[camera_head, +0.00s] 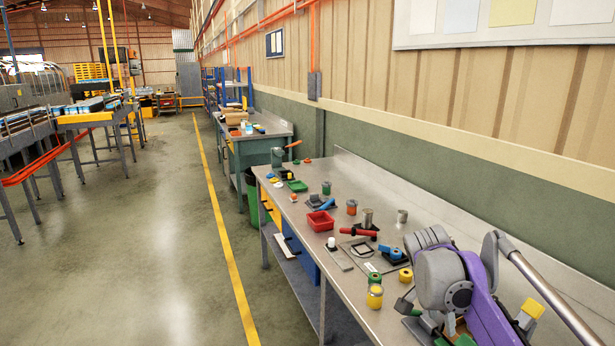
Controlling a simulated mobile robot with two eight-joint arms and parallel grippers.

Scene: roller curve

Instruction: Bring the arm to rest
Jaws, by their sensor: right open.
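My right arm, purple and grey, comes in at the lower right over the near end of the steel workbench (345,290). My right gripper (434,322) is low in front of the grey joint, close above the bench top. It is partly hidden by the arm and cut by the lower edge of the picture. It is open, and I see nothing held in it. My left gripper is not in view.
A yellow jar (375,297) and a green-topped jar (374,281) stand left of my gripper. A red bin (320,221), a red-handled tool (358,232) and metal cups lie farther along the bench. The floor left of the yellow line (226,250) is clear.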

